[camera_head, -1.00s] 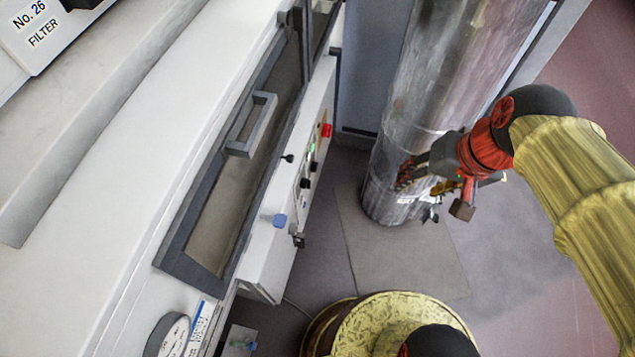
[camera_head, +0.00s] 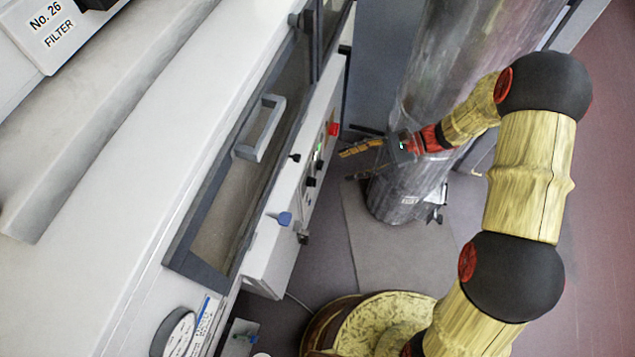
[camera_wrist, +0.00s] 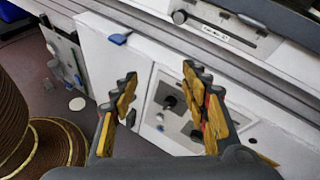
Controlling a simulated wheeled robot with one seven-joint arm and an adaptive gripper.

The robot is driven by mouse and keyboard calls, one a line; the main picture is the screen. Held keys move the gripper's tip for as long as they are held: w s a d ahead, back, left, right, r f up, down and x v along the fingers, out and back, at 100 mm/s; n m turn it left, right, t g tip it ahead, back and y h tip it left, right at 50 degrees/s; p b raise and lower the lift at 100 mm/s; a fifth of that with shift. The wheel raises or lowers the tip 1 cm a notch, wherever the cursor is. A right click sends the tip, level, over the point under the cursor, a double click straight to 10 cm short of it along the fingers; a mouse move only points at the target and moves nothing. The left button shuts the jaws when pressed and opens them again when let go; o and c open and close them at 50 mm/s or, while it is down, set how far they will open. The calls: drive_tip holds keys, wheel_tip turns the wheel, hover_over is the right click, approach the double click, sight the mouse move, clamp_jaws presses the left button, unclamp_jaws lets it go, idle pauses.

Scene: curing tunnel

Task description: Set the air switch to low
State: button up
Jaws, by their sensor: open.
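The control panel (camera_head: 312,172) on the white machine's side carries black knobs, a green light and a red button (camera_head: 333,129). No label is readable, so I cannot tell which control is the air switch. In the wrist view, a grey plate (camera_wrist: 182,120) with a dark knob (camera_wrist: 169,102) shows between my fingers. My gripper (camera_head: 350,165) is open and empty, with its fingers pointing left toward the panel, apart from it. It also shows in the wrist view (camera_wrist: 158,88), its fingers spread on either side of the knob.
A blue knob (camera_head: 284,218) sticks out of the machine's near side. A large metal duct (camera_head: 395,195) stands beside my gripper. Grey floor between duct and machine is free.

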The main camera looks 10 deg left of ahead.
wheel_tip(320, 180, down, 10)
drive_tip(key=w+a+m+t+y, duration=0.1)
drive_tip(key=w+a+m+y, duration=0.1)
drive_tip(key=m+y, duration=0.15)
drive_tip(key=m+t+y, duration=0.2)
drive_tip(key=m+t, duration=0.2)
drive_tip(key=m, duration=0.2)
approach(312, 182)
drive_tip(key=f, duration=0.2)
drive_tip(key=w+a, duration=0.1)
drive_tip(key=a, duration=0.7)
drive_tip(key=shift+r, duration=0.2)
drive_tip(key=shift+a+n, duration=0.15)
drive_tip(key=shift+n, duration=0.1)
drive_tip(key=c, duration=1.1)
drive_tip(key=shift+c, duration=0.3)
